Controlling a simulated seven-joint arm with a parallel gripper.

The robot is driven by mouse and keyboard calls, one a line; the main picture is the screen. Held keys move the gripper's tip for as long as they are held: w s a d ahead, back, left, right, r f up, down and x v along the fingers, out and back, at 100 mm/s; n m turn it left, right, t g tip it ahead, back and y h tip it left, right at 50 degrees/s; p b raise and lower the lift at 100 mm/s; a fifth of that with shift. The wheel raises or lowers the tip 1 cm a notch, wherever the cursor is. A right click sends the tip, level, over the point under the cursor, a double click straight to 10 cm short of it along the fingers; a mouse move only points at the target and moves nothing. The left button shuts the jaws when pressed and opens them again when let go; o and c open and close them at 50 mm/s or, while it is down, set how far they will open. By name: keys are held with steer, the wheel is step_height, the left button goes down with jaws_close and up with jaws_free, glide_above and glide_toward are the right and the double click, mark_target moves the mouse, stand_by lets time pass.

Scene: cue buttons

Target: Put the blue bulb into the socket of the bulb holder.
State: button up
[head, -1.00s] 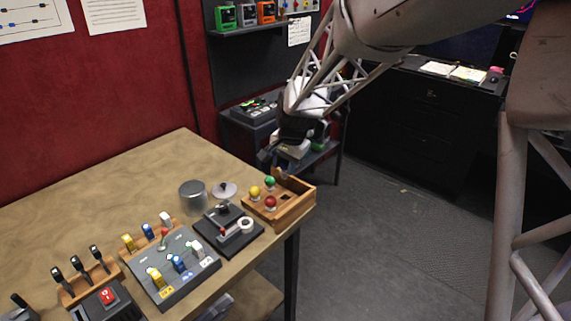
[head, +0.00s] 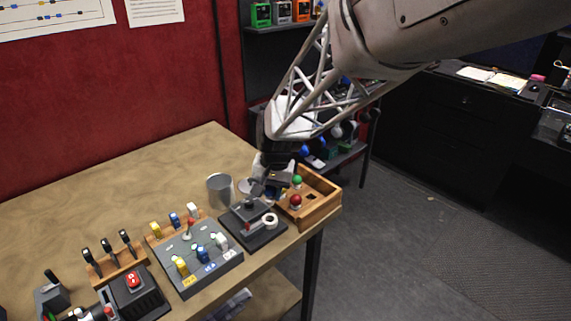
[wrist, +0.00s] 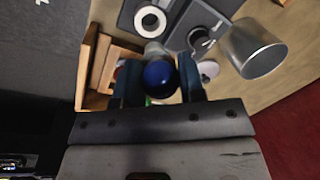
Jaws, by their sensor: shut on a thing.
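My gripper (wrist: 160,82) is shut on the blue bulb (wrist: 160,76), whose round blue glass sits between the two fingers in the wrist view. In the head view my gripper (head: 268,190) hangs over the left edge of the wooden bulb box (head: 322,208), and the held bulb is mostly hidden. A green bulb (head: 297,180) and a red bulb (head: 295,200) stand in the box. A black base with a grey block and a white ring (head: 270,220) lies just left of the box. I cannot tell for certain which part is the socket.
A metal can (head: 220,189) stands behind the black base. A grey panel (head: 200,262) with coloured plugs and a red button box (head: 134,283) are further left. The table's right edge is close to the box. Bare table lies at the back left.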

mark_target(271, 205)
steer(key=shift+s+a, duration=0.2)
steer(key=shift+s, duration=0.05)
steer(key=shift+f, duration=0.15)
steer(key=shift+f, duration=1.75)
steer(key=shift+f, duration=1.6)
stand_by(3.7)
steer(key=o, duration=1)
steer(key=shift+o, duration=0.7)
